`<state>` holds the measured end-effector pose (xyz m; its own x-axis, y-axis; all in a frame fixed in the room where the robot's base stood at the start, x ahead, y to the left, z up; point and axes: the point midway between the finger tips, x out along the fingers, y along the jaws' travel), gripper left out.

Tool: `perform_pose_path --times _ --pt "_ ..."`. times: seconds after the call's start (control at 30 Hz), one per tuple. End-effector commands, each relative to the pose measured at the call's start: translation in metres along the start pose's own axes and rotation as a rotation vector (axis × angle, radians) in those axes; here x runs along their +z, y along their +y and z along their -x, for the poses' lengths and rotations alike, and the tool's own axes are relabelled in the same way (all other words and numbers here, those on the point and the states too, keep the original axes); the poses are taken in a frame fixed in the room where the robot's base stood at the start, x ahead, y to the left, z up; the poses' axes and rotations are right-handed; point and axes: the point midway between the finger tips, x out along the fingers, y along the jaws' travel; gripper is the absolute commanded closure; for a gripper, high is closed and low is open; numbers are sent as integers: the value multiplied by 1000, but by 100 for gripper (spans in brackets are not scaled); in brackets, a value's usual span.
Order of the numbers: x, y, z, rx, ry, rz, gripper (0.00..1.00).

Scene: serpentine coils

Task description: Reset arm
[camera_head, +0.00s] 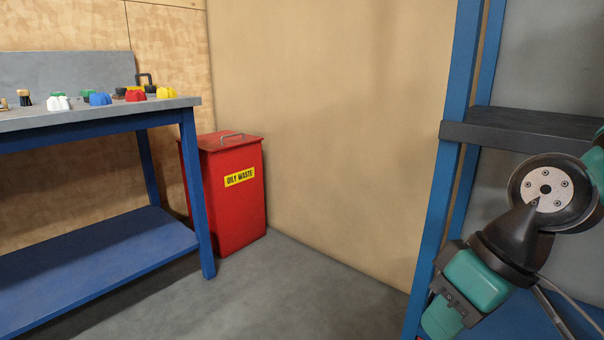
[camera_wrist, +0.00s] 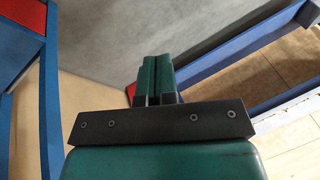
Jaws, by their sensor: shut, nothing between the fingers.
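My gripper (camera_wrist: 155,75) shows in the wrist view with its two green fingers pressed together and nothing between them. In the head view my gripper (camera_head: 441,318) hangs at the lower right, pointing down and to the left. It overlaps the blue upright of the shelf rack in the picture; I cannot tell how far apart they are. My arm is bent, with its dark round joint in front of the rack's shelf opening.
A blue shelf rack (camera_head: 450,150) with a dark shelf (camera_head: 540,128) stands at the right. A blue workbench (camera_head: 95,115) with several coloured knob-like parts stands at the left. A red oily-waste bin (camera_head: 235,205) stands beside it. The middle floor (camera_head: 290,295) is clear.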

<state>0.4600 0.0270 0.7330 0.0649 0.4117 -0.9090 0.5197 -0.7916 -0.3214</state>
Motion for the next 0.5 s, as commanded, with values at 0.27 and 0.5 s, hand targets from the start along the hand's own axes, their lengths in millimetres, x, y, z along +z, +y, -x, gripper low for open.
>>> perform_pose_path --times 0.27,0.5 --pt "34 -60 34 17 -91 71 100" --pt "19 -76 80 16 -89 71 100"
